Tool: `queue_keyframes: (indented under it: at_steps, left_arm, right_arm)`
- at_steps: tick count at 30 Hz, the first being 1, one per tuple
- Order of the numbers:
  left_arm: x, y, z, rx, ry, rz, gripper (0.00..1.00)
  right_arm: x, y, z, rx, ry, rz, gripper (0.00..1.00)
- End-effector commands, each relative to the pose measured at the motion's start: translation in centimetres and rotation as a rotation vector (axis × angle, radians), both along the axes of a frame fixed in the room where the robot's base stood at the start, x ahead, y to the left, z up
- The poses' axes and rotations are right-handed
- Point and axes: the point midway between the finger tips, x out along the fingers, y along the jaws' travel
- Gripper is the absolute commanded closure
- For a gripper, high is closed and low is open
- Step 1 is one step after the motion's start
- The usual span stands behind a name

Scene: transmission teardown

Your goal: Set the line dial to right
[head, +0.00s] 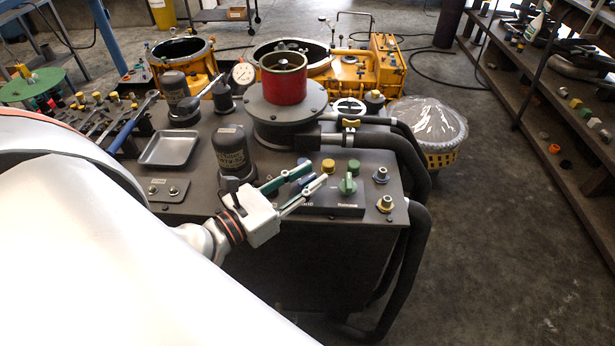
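A green dial (347,186) with a raised grip stands on the dark sloped control panel at the front of the grey machine bench. The small panel labels are too small to read surely, so I cannot confirm which control is the line dial. My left gripper (316,175) reaches in from the left over the panel, just left of the green dial and apart from it. Its two fingers are spread with a gap between them. A small blue control (306,181) shows between the fingers, partly hidden by them. My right gripper is out of view.
A yellow button (328,165) and a green button (353,167) stand behind the dial. A dark cylinder (233,157) stands left of the gripper. Hose fittings (385,204) and thick black hoses (418,220) line the bench's right edge. A red cup (284,80) stands behind.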

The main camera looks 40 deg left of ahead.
Motion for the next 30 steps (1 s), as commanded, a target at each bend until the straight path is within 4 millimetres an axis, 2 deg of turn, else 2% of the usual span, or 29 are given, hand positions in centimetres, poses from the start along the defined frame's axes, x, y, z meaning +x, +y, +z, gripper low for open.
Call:
queue_keyframes:
  at_steps: [7, 11, 30]
  left_arm:
    - [-0.3, 0.1, -0.1, 0.000, 0.002, 0.002, 0.74]
    - [-1.3, 0.4, -0.2, 0.003, 0.004, 0.001, 0.74]
    - [-9.8, 2.5, -0.2, 0.002, 0.006, -0.001, 0.74]
  right_arm:
    - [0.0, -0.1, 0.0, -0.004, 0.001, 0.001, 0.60]
    - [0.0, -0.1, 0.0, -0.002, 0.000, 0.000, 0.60]
    - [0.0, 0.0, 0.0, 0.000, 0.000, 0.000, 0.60]
